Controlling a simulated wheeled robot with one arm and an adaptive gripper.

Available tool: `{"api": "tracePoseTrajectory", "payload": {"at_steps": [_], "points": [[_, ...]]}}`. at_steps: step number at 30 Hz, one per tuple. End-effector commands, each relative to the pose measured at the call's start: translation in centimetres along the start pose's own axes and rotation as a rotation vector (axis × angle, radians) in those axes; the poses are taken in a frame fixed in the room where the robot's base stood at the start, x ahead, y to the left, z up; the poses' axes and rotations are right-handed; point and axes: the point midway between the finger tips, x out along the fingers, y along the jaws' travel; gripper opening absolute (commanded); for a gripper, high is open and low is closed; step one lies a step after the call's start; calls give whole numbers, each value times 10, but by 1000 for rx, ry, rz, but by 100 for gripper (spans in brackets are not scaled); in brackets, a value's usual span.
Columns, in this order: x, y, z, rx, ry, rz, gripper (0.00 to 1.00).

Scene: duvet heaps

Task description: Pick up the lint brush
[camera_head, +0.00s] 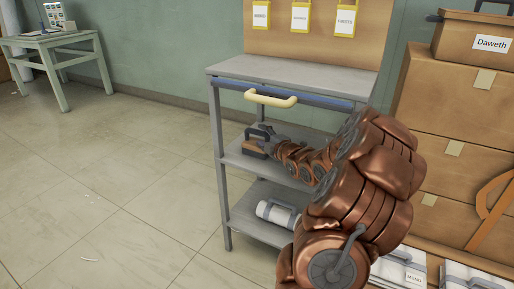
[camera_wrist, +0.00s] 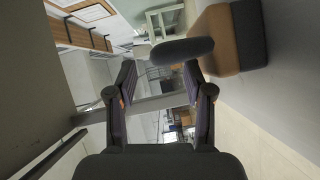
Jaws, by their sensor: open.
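The lint brush (camera_head: 254,149) sits on the middle shelf of a grey shelving unit, near its left end. It has a brown and dark grey block body with a dark handle. In the wrist view the brush (camera_wrist: 228,40) is at the upper right, its rounded dark handle just beyond the fingertips. My gripper (camera_wrist: 160,78) is open, with nothing between its fingers. In the head view my copper arm reaches into the middle shelf from the right, its end close beside the brush. My gripper's fingers are hard to tell from the brush's handle there.
The shelving unit's top board (camera_head: 300,76) hangs over the middle shelf, with a yellow handle (camera_head: 270,98) on its front. A white roll (camera_head: 277,214) lies on the bottom shelf. Cardboard boxes (camera_head: 450,100) are stacked at right. The floor at left is mostly clear.

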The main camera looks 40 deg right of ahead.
Motion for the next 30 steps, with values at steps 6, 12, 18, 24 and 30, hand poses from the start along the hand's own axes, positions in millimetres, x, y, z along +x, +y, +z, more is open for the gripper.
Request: {"api": "tracePoseTrajectory", "payload": {"at_steps": [6,12,18,24,30], "points": [[19,-3,-2,0,2,0,52],[39,-1,-1,-2,1,2,52],[49,-2,-1,2,0,0,52],[50,-2,-1,2,-1,-1,52],[50,-2,-1,1,-1,-1,38]]}}
